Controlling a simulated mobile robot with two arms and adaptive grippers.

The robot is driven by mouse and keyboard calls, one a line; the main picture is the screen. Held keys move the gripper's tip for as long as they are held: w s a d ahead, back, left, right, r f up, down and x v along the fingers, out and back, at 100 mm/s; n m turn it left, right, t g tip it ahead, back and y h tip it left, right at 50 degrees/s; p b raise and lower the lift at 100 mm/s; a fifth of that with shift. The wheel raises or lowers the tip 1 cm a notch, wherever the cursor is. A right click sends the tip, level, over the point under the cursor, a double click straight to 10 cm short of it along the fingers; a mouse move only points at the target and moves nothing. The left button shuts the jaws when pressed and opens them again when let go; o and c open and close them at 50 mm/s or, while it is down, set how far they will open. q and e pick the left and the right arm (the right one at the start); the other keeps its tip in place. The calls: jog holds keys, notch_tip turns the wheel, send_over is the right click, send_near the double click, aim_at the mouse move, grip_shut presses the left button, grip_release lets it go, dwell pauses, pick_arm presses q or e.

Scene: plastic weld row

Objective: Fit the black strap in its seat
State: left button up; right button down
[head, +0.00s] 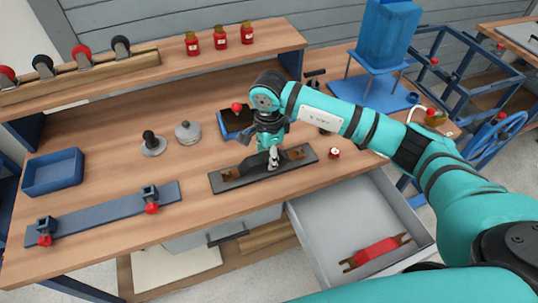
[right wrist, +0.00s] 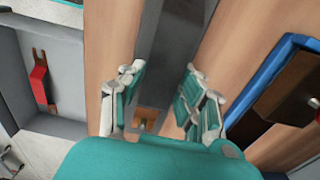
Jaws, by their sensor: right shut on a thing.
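The black strap (head: 294,154) has brown ends and lies along a long dark grey plate (head: 223,184) on the bench. Its brown ends show on both sides of my right gripper (head: 273,163), and its middle is mostly hidden. My right gripper points down and is shut on the strap. In the right wrist view, the fingers of my right gripper (right wrist: 164,108) stand over the plate (right wrist: 172,50), with a brown end (right wrist: 148,118) and a small brass-coloured stud below them. I cannot tell whether the strap is fully down in its seat. My left gripper is not in view.
An open grey drawer (head: 330,243) holds a red strap (head: 376,251) with brown ends. A blue plate with red-knobbed clamps (head: 105,217) lies at left. A blue tray (head: 226,122) stands just behind the gripper. A small red-and-white item (head: 334,153) sits to its right.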

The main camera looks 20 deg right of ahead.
dwell(0.3)
jog(key=shift+c, duration=2.2)
grip_release()
jog(key=shift+r+p, duration=1.75)
jog(key=shift+r, duration=1.75)
jog(key=shift+a+f, duration=0.1)
jog(key=shift+f, duration=0.05)
